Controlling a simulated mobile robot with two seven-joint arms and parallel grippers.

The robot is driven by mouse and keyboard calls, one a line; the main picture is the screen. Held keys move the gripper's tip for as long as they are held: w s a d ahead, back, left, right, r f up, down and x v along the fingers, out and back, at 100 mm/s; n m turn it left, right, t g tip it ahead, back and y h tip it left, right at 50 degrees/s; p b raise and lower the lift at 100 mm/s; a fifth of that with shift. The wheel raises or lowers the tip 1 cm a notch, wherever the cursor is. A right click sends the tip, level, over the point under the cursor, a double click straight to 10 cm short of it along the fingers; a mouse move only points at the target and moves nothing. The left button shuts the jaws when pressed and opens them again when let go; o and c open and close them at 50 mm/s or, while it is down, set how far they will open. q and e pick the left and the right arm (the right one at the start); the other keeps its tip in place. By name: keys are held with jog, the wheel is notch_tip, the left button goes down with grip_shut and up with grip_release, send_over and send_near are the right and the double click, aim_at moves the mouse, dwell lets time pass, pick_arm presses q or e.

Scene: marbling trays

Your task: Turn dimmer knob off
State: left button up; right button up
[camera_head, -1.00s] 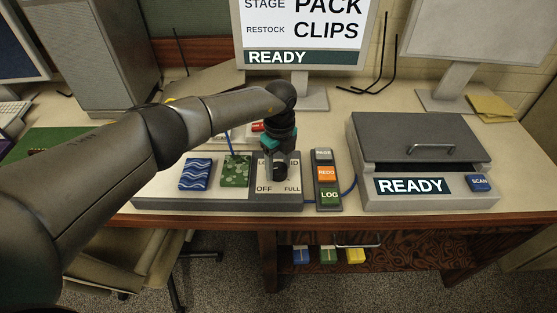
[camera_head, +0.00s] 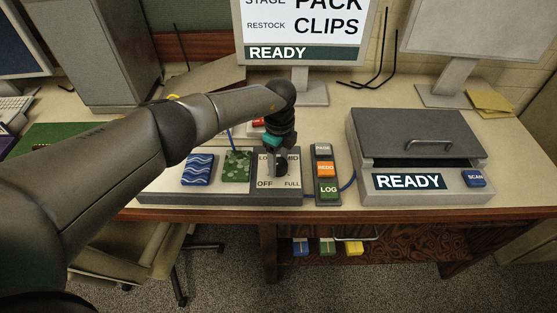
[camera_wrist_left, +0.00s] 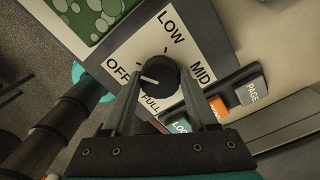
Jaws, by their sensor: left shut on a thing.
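The black dimmer knob (camera_wrist_left: 158,75) sits on a pale dial plate (camera_wrist_left: 205,48) marked OFF, LOW, MID and FULL. In the wrist view its white pointer line faces the OFF label. My left gripper (camera_wrist_left: 158,88) is shut on the knob, one finger on each side. In the head view my left gripper (camera_head: 279,163) reaches down onto the dial plate from above and hides most of the knob. My right gripper is in neither view.
Blue wave (camera_head: 198,169) and green patterned (camera_head: 237,166) tiles lie left of the dial. A strip with PAGE, REDO and LOG buttons (camera_head: 327,170) stands close on its right. A grey scanner box (camera_head: 415,135) is further right. A monitor (camera_head: 300,35) stands behind.

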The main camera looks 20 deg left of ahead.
aim_at(279, 162)
pick_arm(q)
jog(key=o, duration=1.4)
notch_tip(279, 162, up, 15)
jog(key=shift+w+r+p, duration=0.15)
jog(key=shift+p, duration=0.5)
